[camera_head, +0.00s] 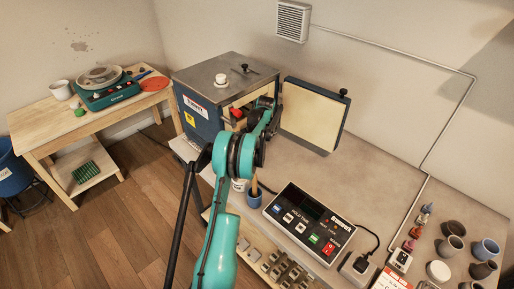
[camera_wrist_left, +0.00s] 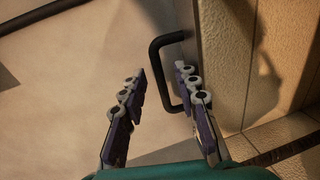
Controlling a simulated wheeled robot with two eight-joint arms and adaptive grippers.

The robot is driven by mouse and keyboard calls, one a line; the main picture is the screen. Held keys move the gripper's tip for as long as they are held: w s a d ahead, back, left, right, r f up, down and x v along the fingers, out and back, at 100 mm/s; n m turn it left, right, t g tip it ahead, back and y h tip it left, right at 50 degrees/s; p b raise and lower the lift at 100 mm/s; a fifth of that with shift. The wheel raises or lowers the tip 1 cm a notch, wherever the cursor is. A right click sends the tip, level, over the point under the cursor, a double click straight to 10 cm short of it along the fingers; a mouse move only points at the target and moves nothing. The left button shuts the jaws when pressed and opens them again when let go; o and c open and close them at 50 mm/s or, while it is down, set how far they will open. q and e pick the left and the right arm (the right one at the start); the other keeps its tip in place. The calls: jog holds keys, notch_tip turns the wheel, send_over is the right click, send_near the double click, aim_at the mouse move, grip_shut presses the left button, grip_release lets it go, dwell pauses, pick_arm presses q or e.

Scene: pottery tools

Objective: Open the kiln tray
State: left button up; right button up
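The kiln (camera_head: 200,125) is a blue-grey box with a grey top at the back of the worktable. Its cream-lined door (camera_head: 310,115) stands swung open on the right. My left arm reaches to the kiln's front opening, and its gripper is partly hidden there by the arm itself. In the left wrist view my left gripper (camera_wrist_left: 160,72) has its fingers apart. Whether this panel belongs to the tray is unclear. My right gripper is not in view.
A control box (camera_head: 308,222) sits on the worktable (camera_head: 395,190) in front of the kiln. Several cups (camera_head: 452,245) and small bottles (camera_head: 426,212) stand at the right. A wooden side table (camera_head: 40,122) with a pottery wheel (camera_head: 105,85) is at the left.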

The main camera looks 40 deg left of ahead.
pick_arm(q)
grip_shut()
jog(key=shift+d, duration=0.1)
jog(key=d, duration=0.6)
jog(key=s+d+b, duration=0.1)
jog(key=d, duration=1.1)
jog(key=shift+s+b, duration=0.25)
jog(key=shift+b, duration=0.05)
grip_release()
notch_tip(320, 180, up, 12)
jog(key=d, duration=0.2)
jog(key=shift+s, duration=0.1)
